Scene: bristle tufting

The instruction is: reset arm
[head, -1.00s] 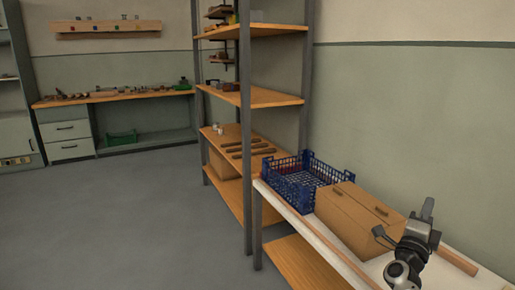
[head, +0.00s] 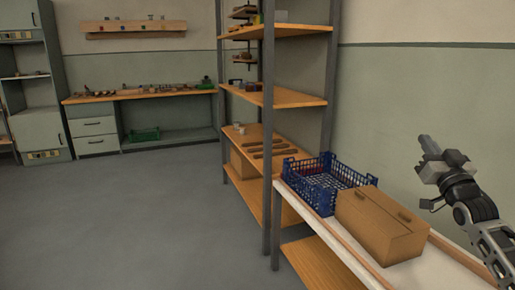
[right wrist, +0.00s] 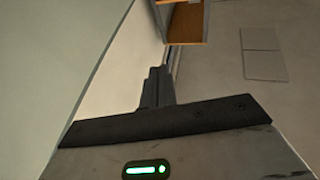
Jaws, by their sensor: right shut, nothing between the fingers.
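My right gripper (head: 424,142) is raised above the right end of the white-topped bench, in front of the green wall. Its fingers are shut with nothing between them, and they point up and to the left in the head view. In the right wrist view the closed fingers (right wrist: 157,88) show in the middle, with nothing held. My left gripper is not in view.
A cardboard box (head: 382,222) and a blue crate (head: 318,185) stand on the bench (head: 416,276) below the gripper. A metal-post shelf (head: 298,99) with wooden boards stands left of the bench. A workbench (head: 140,95) lines the far wall. The grey floor (head: 130,220) is clear.

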